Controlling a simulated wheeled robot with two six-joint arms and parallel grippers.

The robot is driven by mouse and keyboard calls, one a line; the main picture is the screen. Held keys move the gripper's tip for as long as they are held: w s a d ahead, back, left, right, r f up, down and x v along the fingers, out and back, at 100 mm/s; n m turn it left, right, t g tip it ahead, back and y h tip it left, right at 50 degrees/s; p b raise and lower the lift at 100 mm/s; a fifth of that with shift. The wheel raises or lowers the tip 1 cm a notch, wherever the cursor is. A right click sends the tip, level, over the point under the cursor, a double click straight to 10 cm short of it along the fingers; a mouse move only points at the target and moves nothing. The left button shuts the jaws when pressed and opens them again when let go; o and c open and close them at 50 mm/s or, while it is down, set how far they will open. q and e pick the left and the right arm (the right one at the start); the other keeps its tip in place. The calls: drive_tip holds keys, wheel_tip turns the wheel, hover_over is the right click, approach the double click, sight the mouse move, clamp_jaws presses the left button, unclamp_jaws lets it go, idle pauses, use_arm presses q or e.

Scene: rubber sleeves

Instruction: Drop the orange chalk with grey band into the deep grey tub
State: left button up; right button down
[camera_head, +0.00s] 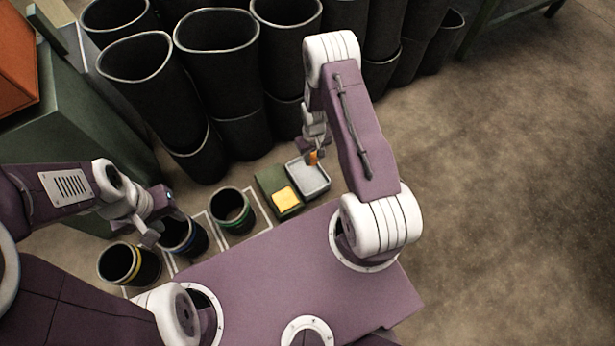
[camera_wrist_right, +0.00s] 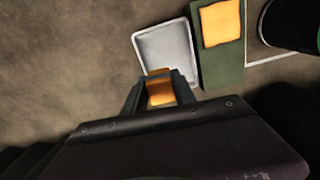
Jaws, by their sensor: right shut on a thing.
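My right gripper (camera_head: 312,148) is shut on the orange chalk (camera_head: 313,158), near the light grey, rimmed tub (camera_head: 322,187). In the right wrist view, the chalk (camera_wrist_right: 160,92) sits between the fingers of the right gripper (camera_wrist_right: 159,90). Its upper end overlaps the near edge of the grey tub (camera_wrist_right: 165,45) in that view. The tub looks empty; its depth and the height of the chalk above it are hard to judge. I cannot make out the grey band. My left gripper (camera_head: 150,236) is over the dark pots at the left, and its finger opening is unclear.
A green block with a yellow top (camera_head: 285,198) stands beside the tub. Dark pots with green (camera_head: 232,212), blue (camera_head: 183,238) and yellow (camera_head: 128,264) bands stand in a row to the left. Several tall black sleeves (camera_head: 218,60) stand behind. The floor at right is clear.

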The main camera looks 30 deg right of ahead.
wheel_tip(320, 180, down, 4)
drive_tip(key=b, duration=0.3)
drive_tip(key=shift+f, duration=0.2)
drive_tip(key=shift+r, duration=0.1)
drive_tip(key=c, duration=0.9)
unclamp_jaws()
wheel_tip(320, 180, up, 9)
drive_tip(key=p, duration=0.7)
drive_tip(key=shift+r, duration=0.2)
drive_tip(key=shift+f, duration=0.1)
